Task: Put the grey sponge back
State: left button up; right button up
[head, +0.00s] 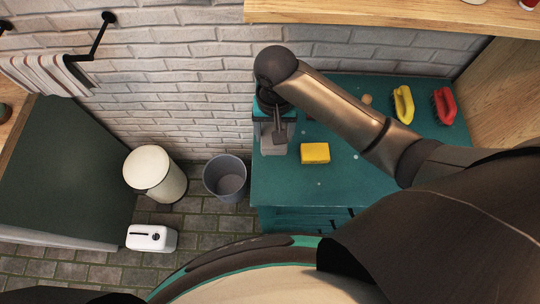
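A light grey block, seemingly the grey sponge (273,149), is at the left end of the teal worktop (290,185). My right gripper (277,132) points down directly over it, with dark finger parts overlapping its far side. I cannot tell whether the fingers grip the sponge or only stand around it, nor whether the sponge touches the worktop. My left gripper is not in view.
A yellow sponge (315,153) lies right of the grey one. A yellow brush (403,104) and a red brush (445,105) lie at the back right. A grey bin (226,180) stands on the floor left of the worktop. A wooden shelf (400,14) overhangs the back.

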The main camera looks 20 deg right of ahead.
jog(key=b, duration=0.1)
send_over(273, 162)
notch_tip(273, 162, down, 9)
jog(key=shift+r, duration=0.2)
jog(key=shift+w+f+b, duration=0.1)
jog(key=shift+f+b, duration=0.55)
jog(key=shift+f, duration=1.8)
jog(key=o, duration=1.1)
jog(key=shift+f, duration=0.15)
jog(key=shift+o, duration=0.2)
notch_tip(273, 162, up, 12)
jog(key=shift+r+p, duration=0.2)
jog(key=shift+p, duration=1)
